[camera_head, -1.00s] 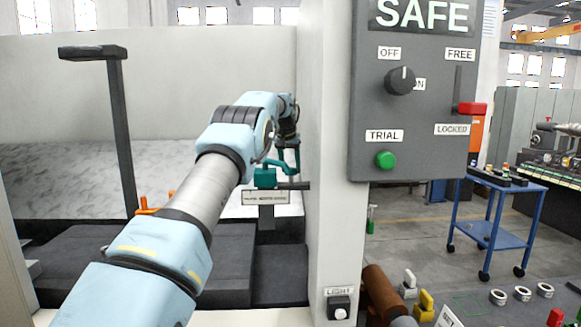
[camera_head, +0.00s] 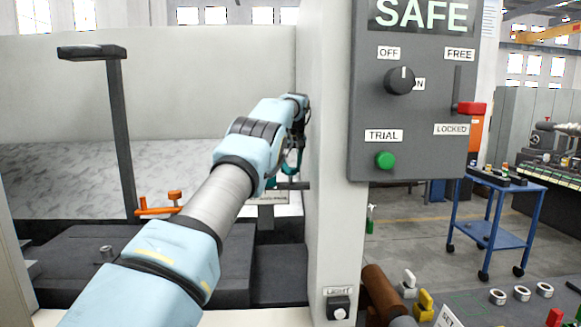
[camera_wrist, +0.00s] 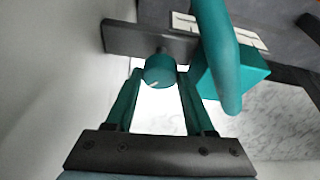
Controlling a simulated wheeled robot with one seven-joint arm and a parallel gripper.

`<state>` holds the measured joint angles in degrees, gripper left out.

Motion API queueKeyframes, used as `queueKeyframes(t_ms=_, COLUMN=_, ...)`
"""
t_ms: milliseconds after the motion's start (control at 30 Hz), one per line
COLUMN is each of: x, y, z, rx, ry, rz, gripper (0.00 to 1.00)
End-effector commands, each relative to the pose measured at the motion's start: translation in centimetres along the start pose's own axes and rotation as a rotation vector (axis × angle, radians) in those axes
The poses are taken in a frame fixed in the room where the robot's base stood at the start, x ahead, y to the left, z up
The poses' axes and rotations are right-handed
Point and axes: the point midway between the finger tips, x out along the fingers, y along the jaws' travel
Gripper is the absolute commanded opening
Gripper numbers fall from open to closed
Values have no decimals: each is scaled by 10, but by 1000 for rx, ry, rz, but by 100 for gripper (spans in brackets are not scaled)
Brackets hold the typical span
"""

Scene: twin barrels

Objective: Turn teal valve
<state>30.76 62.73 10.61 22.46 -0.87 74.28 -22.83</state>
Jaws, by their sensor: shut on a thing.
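In the wrist view a small round teal valve knob (camera_wrist: 160,71) with a white mark sits below a dark grey bar. My gripper (camera_wrist: 160,76) has one teal finger on each side of the knob and is shut on it. A larger teal block with a curved teal handle (camera_wrist: 228,60) stands just right of the fingers. In the head view my arm hides most of the gripper and the valve; a white label plate (camera_head: 273,198) shows below them.
A pale wall post (camera_head: 325,200) stands close on the right, carrying a grey control panel (camera_head: 420,110) with a knob, a red lever and a green button. An orange fitting (camera_head: 160,209) and a dark upright post (camera_head: 120,140) stand at left.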

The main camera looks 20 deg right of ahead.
Motion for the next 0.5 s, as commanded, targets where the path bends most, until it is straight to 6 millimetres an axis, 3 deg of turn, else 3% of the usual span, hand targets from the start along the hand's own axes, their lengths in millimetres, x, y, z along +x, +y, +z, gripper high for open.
queueKeyframes(t_ms=500, x=0, y=0, z=0, rx=-53, ry=0, rz=-21, gripper=0)
